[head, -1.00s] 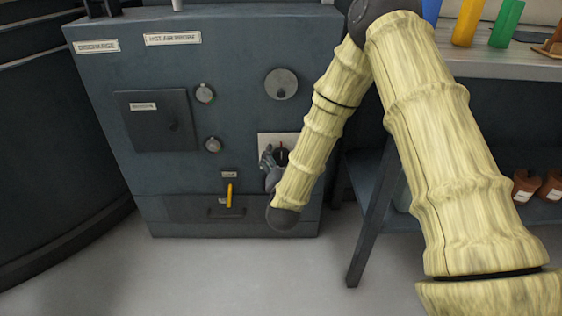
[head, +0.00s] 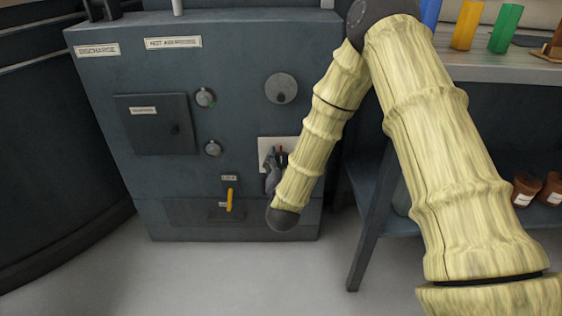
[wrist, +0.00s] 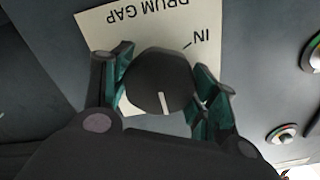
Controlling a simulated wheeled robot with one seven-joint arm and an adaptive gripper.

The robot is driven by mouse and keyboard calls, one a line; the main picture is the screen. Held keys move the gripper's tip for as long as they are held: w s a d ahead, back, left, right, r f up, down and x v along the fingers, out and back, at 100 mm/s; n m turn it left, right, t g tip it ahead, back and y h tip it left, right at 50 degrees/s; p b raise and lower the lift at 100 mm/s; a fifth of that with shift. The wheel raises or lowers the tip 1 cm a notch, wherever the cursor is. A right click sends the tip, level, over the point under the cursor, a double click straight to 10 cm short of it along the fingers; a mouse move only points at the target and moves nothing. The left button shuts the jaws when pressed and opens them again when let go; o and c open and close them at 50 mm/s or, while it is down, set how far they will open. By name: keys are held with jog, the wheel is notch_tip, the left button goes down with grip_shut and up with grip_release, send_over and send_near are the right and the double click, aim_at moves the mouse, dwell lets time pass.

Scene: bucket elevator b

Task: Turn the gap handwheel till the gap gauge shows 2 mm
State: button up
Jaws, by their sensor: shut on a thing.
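A dark round knob (wrist: 160,82) with a white pointer line sits on a pale plate (wrist: 115,25) lettered DRUM GAP and IN, upside down in the wrist view. My gripper (wrist: 158,88) has one finger on each side of the knob and is shut on it. In the head view my gripper (head: 273,172) is at the pale plate (head: 291,143), low on the right of the grey cabinet front. My wrist hides part of the plate there. I can make out no mm reading in either view.
The cabinet (head: 115,170) also carries a grey disc (head: 281,88), two small round dials (head: 205,97) (head: 213,148), a square hatch (head: 155,122) and a yellow lever (head: 229,200). A bench (head: 490,62) stands to the right. Floor in front is clear.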

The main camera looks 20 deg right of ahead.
jog(key=shift+r, duration=0.1)
jog(key=n+p, duration=0.3)
jog(key=p, duration=0.1)
jog(key=shift+r, duration=0.15)
jog(key=n+p, duration=0.3)
jog(key=p, duration=0.1)
jog(key=shift+f+n+p, duration=0.25)
jog(key=shift+n+p, duration=0.3)
jog(key=shift+n, duration=0.35)
jog(key=o, duration=1)
jog(key=shift+o, duration=0.2)
jog(key=shift+s, duration=0.1)
